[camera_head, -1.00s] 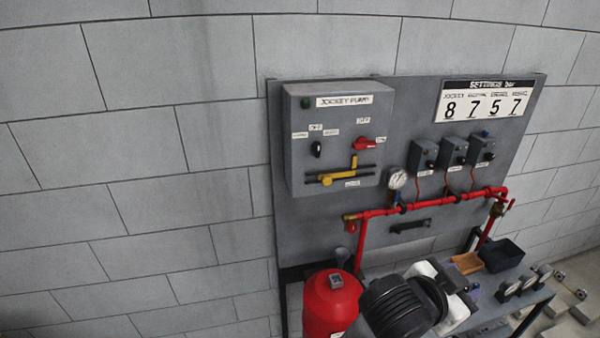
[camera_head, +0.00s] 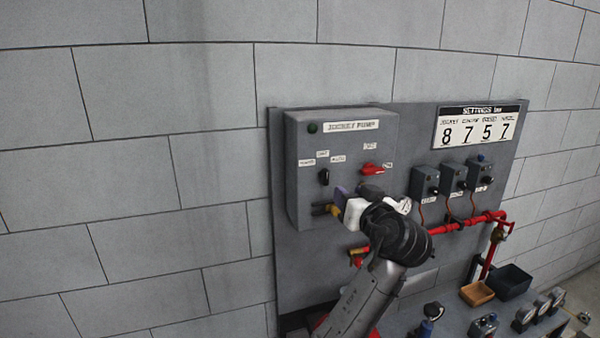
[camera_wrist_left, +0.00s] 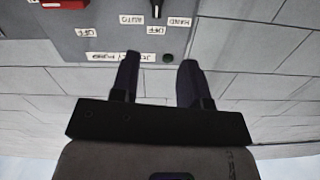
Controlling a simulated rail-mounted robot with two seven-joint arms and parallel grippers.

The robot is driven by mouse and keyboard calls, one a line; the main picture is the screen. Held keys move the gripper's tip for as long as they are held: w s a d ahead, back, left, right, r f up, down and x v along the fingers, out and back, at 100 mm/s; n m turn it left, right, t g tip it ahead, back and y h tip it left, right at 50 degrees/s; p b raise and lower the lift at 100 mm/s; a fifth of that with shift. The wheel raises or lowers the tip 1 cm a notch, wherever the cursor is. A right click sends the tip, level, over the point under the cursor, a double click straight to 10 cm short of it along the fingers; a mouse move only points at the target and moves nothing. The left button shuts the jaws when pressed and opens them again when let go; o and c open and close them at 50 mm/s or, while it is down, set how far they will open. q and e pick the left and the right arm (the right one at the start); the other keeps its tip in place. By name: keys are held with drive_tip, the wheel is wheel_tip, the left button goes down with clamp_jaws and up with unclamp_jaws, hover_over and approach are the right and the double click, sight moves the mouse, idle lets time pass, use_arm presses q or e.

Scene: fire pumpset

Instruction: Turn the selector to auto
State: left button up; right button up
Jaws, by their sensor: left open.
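The selector is a small black knob (camera_head: 323,177) on the front of the grey JOCKEY PUMP box (camera_head: 304,210), among small white labels. It also shows upside down at the top of the left wrist view (camera_wrist_left: 157,9), with labels reading AUTO, OFF and HAND around it. The knob points roughly at OFF. My left gripper (camera_head: 343,194) is in front of the box, below and right of the knob in the head view. In the left wrist view its two dark fingers (camera_wrist_left: 158,64) are apart with nothing between them. The knob lies beyond the fingertips. My right gripper is out of view.
A red switch (camera_head: 371,169) sits right of the selector. A yellow handle (camera_head: 333,210) below is mostly hidden by my gripper. Red pipes (camera_head: 450,226) and small grey boxes (camera_head: 424,182) are to the right.

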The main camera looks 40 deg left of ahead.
sight(327, 171)
use_arm(q)
drive_tip(key=shift+n, duration=0.8)
drive_tip(key=p+x, duration=0.1)
drive_tip(key=x, duration=0.5)
drive_tip(key=p+x, duration=0.2)
drive_tip(key=x, duration=0.5)
drive_tip(key=shift+w+a+r, duration=0.1)
drive_tip(key=shift+w+r, duration=0.1)
drive_tip(key=shift+w, duration=0.15)
clamp_jaws()
